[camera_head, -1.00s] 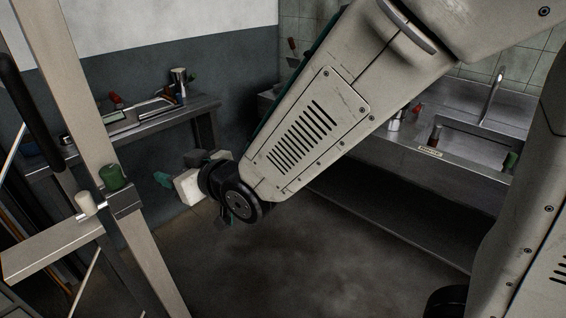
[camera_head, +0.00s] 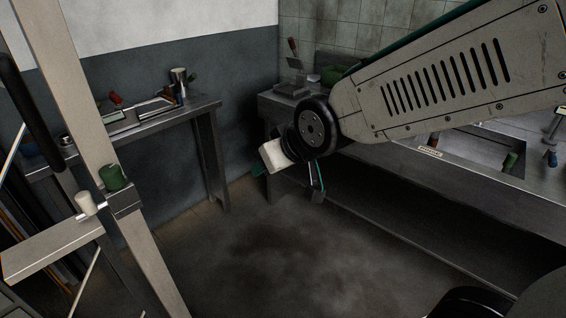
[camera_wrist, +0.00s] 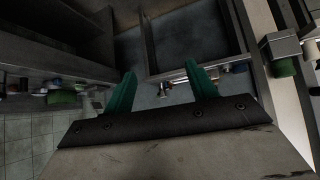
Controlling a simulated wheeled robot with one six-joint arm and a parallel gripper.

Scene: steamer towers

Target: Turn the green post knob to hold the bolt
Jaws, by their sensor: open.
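The green post knob (camera_head: 111,177) sits on the upright pale post at the left of the head view, beside a smaller white knob (camera_head: 86,203). A short metal piece shows by the white knob; I cannot tell whether it is the bolt. My gripper (camera_head: 289,178) is well to the right of the post, over open floor, apart from the knob. Its two teal fingers are spread and empty in the wrist view (camera_wrist: 160,74). A green cylinder at the right of the wrist view (camera_wrist: 283,68) may be the same knob.
A metal bench (camera_head: 150,125) with tools and small items stands behind the post. A steel sink counter (camera_head: 400,165) runs along the right. A horizontal arm (camera_head: 50,250) joins the post low at the left. The floor (camera_head: 290,250) between is clear.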

